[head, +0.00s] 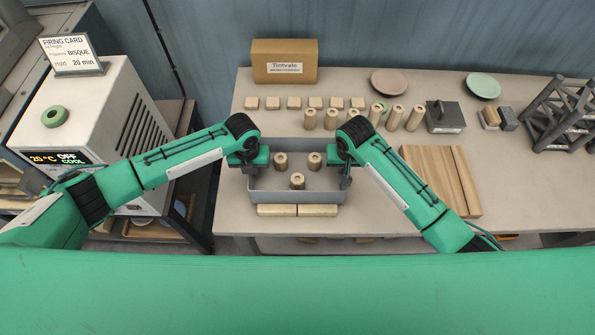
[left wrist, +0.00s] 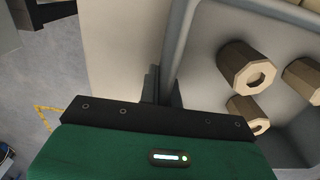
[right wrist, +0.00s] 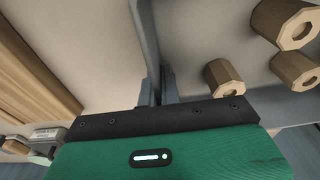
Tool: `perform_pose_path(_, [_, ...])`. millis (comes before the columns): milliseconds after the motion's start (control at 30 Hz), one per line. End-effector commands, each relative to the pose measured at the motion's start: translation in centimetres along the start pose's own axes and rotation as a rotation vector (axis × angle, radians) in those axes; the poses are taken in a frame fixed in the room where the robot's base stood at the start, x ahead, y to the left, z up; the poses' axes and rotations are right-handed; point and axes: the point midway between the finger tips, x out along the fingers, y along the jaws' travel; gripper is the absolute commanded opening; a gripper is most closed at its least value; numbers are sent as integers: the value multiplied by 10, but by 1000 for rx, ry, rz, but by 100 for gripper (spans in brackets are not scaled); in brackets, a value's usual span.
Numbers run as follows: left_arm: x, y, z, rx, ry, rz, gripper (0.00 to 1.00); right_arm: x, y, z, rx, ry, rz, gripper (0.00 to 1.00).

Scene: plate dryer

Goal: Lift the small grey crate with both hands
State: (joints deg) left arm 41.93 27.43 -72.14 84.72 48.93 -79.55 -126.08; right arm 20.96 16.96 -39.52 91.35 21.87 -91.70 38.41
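The small grey crate (head: 275,197) sits near the front edge of the table, with three wooden posts (head: 297,181) standing in it. My left gripper (head: 252,176) is at the crate's left wall. In the left wrist view, its fingers (left wrist: 162,90) are closed on either side of the crate wall (left wrist: 180,38). My right gripper (head: 346,179) is at the right wall. In the right wrist view, its fingers (right wrist: 158,88) are likewise closed on the wall (right wrist: 147,40). I cannot tell whether the crate's underside touches the table.
Two pale wooden bars (head: 297,211) lie at the crate's front side. Wooden boards (head: 440,180) lie to the right. Several posts (head: 395,117) and blocks stand behind, with a cardboard box (head: 284,62) at the back. A white kiln (head: 105,115) stands left of the table.

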Motion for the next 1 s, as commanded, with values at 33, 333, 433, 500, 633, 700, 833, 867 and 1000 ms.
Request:
perform_pose_path(33, [0,1,0,-1,0,1,0,0,1,-1,1,1,1,0])
perform_pose_path(333, [-7,1,1,-1,-1,1,0,-7,1,-2,1,2,1,0])
perform_pose_path(433, [-13,1,1,-1,-1,1,0,-14,1,-2,1,2,1,0])
perform_pose_path(500, [-18,1,1,-1,-1,1,0,-19,1,-3,1,2,1,0])
perform_pose_path(633, [-30,1,0,-1,-1,1,0,-30,1,-4,1,2,1,0])
perform_pose_path(700, [-36,1,0,-1,-1,1,0,-36,1,-5,1,2,1,0])
perform_pose_path(833, [-45,1,0,-1,0,2,0,-45,1,-6,1,2,1,0])
perform_pose_path(867, [-47,1,0,-1,0,2,0,-47,1,-6,1,2,1,0])
perform_pose_path(1000, [-51,1,0,-1,0,2,0,-51,1,-7,1,2,1,0])
